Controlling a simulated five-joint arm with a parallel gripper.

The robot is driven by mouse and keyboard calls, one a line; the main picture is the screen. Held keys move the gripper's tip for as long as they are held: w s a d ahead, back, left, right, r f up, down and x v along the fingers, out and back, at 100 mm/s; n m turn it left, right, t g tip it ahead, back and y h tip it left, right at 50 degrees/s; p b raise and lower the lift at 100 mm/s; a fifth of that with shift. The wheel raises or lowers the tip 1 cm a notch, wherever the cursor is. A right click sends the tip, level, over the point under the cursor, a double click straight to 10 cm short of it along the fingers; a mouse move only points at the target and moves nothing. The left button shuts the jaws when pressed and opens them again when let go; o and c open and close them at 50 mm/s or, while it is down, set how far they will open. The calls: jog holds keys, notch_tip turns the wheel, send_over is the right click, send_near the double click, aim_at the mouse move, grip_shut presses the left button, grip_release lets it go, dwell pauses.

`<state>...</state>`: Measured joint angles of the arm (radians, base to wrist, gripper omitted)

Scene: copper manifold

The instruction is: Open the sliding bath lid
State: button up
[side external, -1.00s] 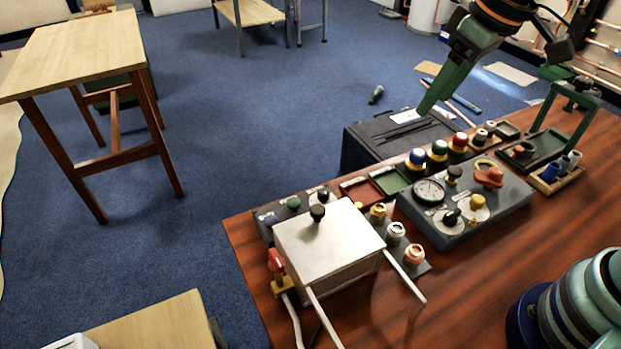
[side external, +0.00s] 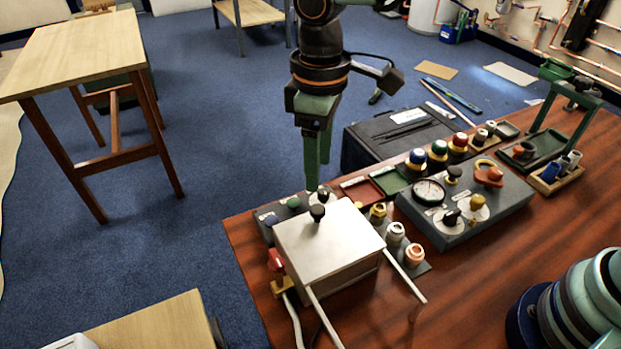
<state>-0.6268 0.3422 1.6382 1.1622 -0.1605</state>
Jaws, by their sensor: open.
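The bath lid (side external: 343,245) is a flat pale metal plate with a black knob (side external: 317,213) standing up near its far left part. It covers the top of a box-shaped bath (side external: 354,277) on the wooden table. Two pale rails (side external: 405,277) stick out from the bath toward the front. My gripper (side external: 317,186) points down from above, with its green fingers just behind the knob in the picture. The fingers look close together, and the gap between them is hard to see. Nothing shows held in them. I cannot tell whether they touch anything.
A red-handled valve (side external: 277,262) stands at the bath's left. Several fittings (side external: 396,233) line its right side. A grey panel with a gauge (side external: 429,191) and knobs lies further right. Red and green trays (side external: 390,182) sit behind. The table's front middle is clear.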

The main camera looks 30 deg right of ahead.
aim_at(318, 209)
notch_tip(318, 209, down, 9)
dwell(0.3)
jog(key=shift+c, duration=0.3)
grip_shut()
jog(key=shift+r, duration=0.1)
dwell(1.1)
